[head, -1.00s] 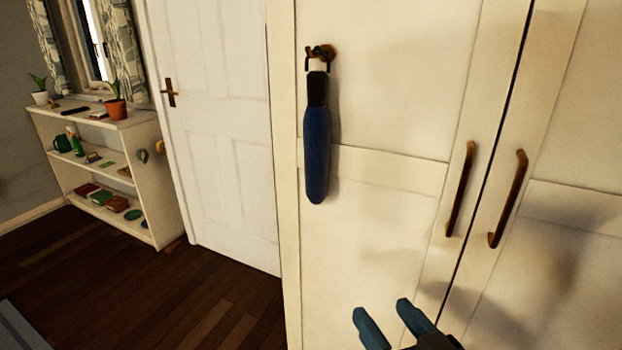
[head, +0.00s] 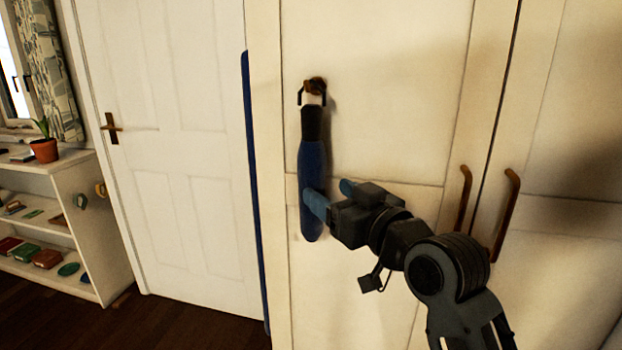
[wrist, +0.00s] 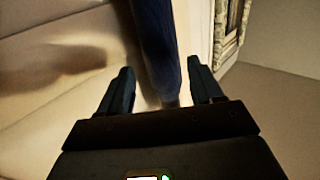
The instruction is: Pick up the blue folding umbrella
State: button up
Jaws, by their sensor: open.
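The blue folding umbrella (head: 312,165) hangs upright from a brass hook (head: 315,87) on the cream wardrobe front, its black handle at the top. My gripper (head: 331,196) is at the umbrella's lower half, fingers pointing left. In the head view one blue finger overlaps the umbrella's front and the other is behind, nearer the wardrobe. In the wrist view the umbrella (wrist: 158,45) appears between the two open fingers (wrist: 161,85), with gaps on both sides, closer to the right finger. Whether a finger touches it I cannot tell.
The wardrobe door (head: 390,90) is close behind the umbrella, with brown handles (head: 507,215) to the right. A white door (head: 165,150) and a shelf (head: 85,235) with small items are on the left. A long blue strip (head: 256,190) runs along the wardrobe's left edge.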

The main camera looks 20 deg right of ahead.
aim_at(319, 187)
jog(key=w, duration=0.2)
jog(key=w+a+p, duration=0.1)
jog(key=w, duration=0.2)
jog(key=shift+f, duration=0.2)
jog(key=c, duration=1)
jog(key=shift+r, duration=0.1)
jog(key=shift+c, duration=0.2)
